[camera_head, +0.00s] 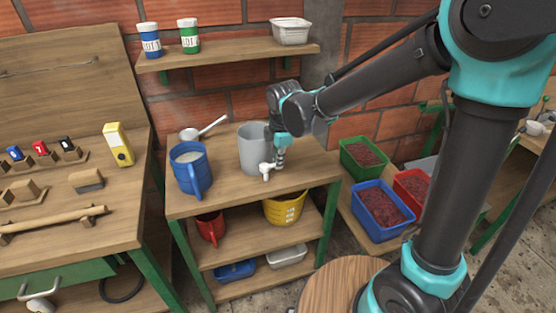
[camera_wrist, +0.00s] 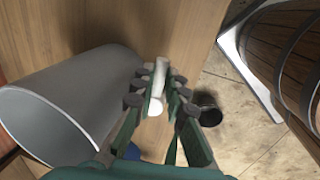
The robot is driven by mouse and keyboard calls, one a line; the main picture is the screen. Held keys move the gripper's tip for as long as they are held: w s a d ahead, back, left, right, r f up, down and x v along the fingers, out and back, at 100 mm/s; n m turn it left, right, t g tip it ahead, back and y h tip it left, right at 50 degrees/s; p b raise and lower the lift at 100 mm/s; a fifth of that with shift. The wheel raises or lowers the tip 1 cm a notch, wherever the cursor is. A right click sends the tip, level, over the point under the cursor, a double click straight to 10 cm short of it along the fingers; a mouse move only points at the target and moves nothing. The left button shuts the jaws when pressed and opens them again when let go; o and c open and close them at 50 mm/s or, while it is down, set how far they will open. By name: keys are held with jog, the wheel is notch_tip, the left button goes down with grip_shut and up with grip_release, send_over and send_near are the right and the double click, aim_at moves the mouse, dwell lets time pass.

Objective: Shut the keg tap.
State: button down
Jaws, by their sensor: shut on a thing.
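A blue jug (camera_head: 190,172) stands left of the keg, with a metal scoop (camera_head: 205,128) behind. A yellow bucket (camera_head: 285,207) and red jug (camera_head: 211,228) sit on the lower shelf. A wooden barrel (camera_wrist: 285,50) is at the wrist view's right. Berry crates (camera_head: 382,212) are right of the bench.

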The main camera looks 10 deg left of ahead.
dwell(0.3)
jog(key=c, duration=1.5)
grip_release()
jog(key=shift+c, duration=0.2)
jog(key=shift+r, duration=0.1)
notch_tip(320, 180, up, 12)
jog(key=s+d, duration=0.1)
jog(key=s, duration=0.1)
jog(key=shift+d+f, duration=0.15)
jog(key=shift+f, duration=0.05)
jog(key=shift+c, duration=0.4)
